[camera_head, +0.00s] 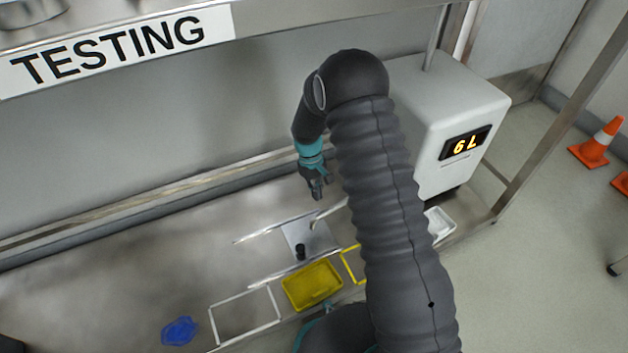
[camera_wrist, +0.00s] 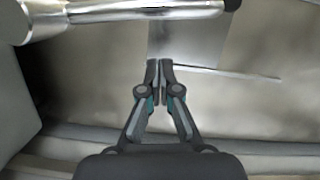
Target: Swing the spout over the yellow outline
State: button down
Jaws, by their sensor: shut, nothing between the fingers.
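The spout is a shiny metal tube (camera_wrist: 150,10) across the top left of the wrist view, with a dark tip at its right end. In the head view a short length of it (camera_head: 330,210) shows left of my arm; the rest is hidden. The yellow outline (camera_head: 345,262) lies on the bench, right of a yellow tray, and my arm hides much of it. My gripper (camera_head: 317,196) points down, shut and empty, above the back of a grey plate (camera_head: 305,228). In the wrist view my gripper (camera_wrist: 159,64) is apart from the spout.
The yellow tray (camera_head: 312,286), a white outline (camera_head: 245,317) and a blue patch (camera_head: 180,330) lie along the front. A white tray (camera_head: 439,223) is right of my arm. The bench's left side is clear.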

aim_at(329, 213)
jog(key=shift+s+d+f, duration=0.1)
jog(key=shift+s+d, duration=0.4)
jog(key=shift+s, duration=0.25)
jog(key=shift+s+d+f, duration=0.1)
jog(key=shift+s+d, duration=0.35)
jog(key=shift+s, duration=0.25)
jog(key=shift+r, duration=0.1)
jog(key=shift+s+d+n+h, duration=0.15)
jog(key=shift+s+d+n, duration=0.2)
jog(key=shift+s+n, duration=0.5)
jog(key=shift+s+d+n+h, duration=0.15)
jog(key=shift+s+d+n, duration=0.15)
jog(key=shift+s+n, duration=0.5)
jog(key=s+d+n+t, duration=0.2)
jog(key=s+d+n, duration=0.2)
jog(key=d+n, duration=0.5)
jog(key=shift+n+t+h, duration=0.3)
jog(key=shift+n+t, duration=0.1)
jog(key=shift+n, duration=0.55)
jog(key=shift+d, duration=0.1)
